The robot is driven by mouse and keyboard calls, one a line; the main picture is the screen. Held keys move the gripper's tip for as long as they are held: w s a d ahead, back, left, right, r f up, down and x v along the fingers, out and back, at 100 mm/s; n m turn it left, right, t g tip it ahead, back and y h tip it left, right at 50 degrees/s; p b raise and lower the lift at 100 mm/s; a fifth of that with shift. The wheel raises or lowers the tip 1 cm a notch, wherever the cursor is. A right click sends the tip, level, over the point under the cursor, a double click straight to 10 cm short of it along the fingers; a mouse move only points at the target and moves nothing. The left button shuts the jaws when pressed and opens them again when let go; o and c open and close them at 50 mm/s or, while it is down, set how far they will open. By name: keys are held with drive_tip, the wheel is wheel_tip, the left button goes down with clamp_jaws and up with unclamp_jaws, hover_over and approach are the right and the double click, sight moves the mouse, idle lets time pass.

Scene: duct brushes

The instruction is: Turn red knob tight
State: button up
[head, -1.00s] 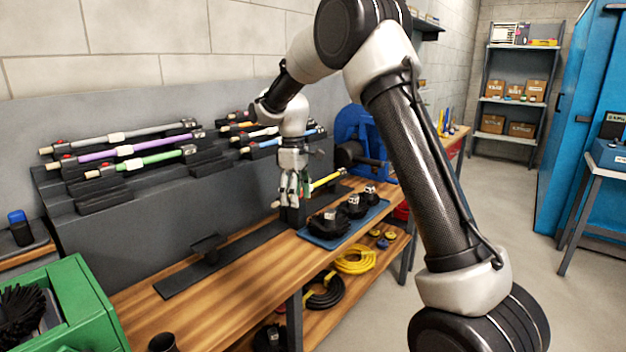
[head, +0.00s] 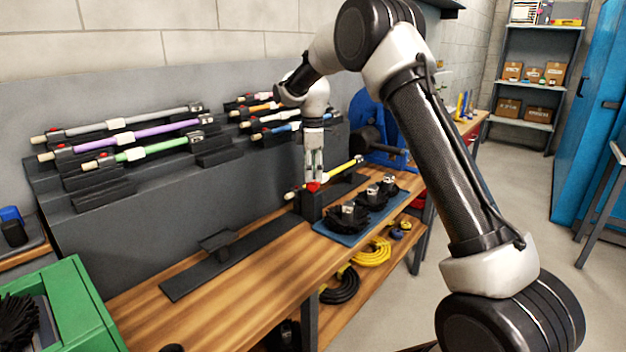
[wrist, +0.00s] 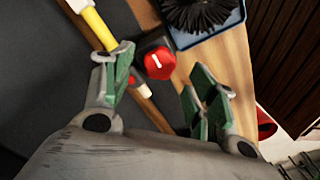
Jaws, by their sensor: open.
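The red knob (wrist: 158,63) has a white mark on its top and sits on a black block in the wrist view. In the head view the red knob (head: 313,187) shows just below my gripper (head: 313,179), on top of the black stand (head: 312,206). A rod with a yellow section (wrist: 98,28) passes beside the knob. The yellow part of the rod (head: 345,168) also shows in the head view. My gripper (wrist: 158,80) is open, its green-padded fingers on either side of the knob in the picture; contact is not visible.
A blue tray (head: 330,231) with black brushes stands right of the stand. A black rail (head: 190,280) runs along the wooden bench. Racked poles (head: 125,125) line the back panel. A green crate (head: 70,300) is at the lower left. The bench front (head: 240,290) is clear.

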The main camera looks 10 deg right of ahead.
sight(313, 187)
drive_tip(key=shift+f, duration=1.6)
drive_tip(key=c, duration=1.1)
drive_tip(key=shift+o, duration=0.2)
